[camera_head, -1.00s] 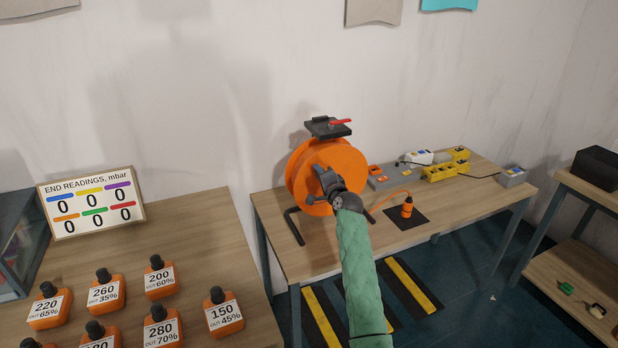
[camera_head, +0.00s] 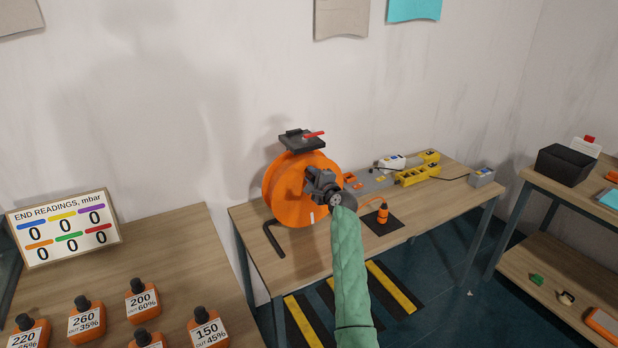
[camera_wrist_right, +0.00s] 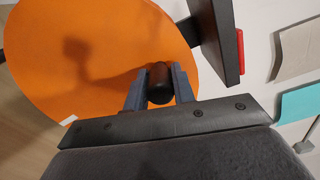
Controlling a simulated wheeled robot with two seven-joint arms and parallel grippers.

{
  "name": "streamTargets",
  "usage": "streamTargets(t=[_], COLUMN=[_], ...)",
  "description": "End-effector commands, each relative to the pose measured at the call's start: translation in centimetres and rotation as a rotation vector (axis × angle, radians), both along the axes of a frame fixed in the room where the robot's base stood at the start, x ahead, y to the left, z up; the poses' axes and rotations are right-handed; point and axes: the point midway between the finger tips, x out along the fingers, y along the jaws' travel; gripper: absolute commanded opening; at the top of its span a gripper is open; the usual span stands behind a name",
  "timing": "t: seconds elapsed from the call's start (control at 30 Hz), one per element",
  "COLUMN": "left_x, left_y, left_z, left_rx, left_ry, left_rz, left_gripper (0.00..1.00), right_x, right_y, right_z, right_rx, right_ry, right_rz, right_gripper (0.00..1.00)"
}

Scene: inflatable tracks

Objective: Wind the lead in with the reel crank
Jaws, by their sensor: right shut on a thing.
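The orange cable reel (camera_head: 287,207) stands on its dark frame on the wooden table, and its flat orange face fills much of the right wrist view (camera_wrist_right: 100,60). My right gripper (camera_head: 322,185) is in front of the reel face. In the right wrist view its two fingers (camera_wrist_right: 158,88) are shut on the black crank knob (camera_wrist_right: 159,80). A dark plate with a red lever (camera_head: 314,134) sits on top of the reel. The orange lead end (camera_head: 382,213) stands on a black mat right of the reel; most of the lead is hidden. My left gripper is not in view.
Yellow socket blocks (camera_head: 412,176) and a grey box (camera_head: 481,177) lie at the table's right. Orange weight-like bottles and the readings board (camera_head: 64,228) stand on the left table. A shelf with a black bin (camera_head: 563,165) is at right.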

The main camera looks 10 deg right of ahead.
Motion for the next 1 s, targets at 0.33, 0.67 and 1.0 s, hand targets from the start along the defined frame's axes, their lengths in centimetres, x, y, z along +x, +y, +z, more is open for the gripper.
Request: streamTargets(t=[0.33,0.67,1.0], left_x=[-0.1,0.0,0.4], left_y=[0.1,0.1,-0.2], left_z=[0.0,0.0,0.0], left_rx=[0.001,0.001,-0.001], left_ry=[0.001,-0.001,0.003], left_rz=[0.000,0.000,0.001], left_gripper=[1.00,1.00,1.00], right_x=[0.1,0.0,-1.0], right_y=[-0.2,-0.2,-0.4], right_z=[0.2,0.1,-0.2], right_rx=[-0.002,-0.001,-0.001], right_ry=[-0.003,-0.002,-0.001], right_rz=[-0.003,-0.001,-0.001], right_gripper=[0.00,0.47,0.47])
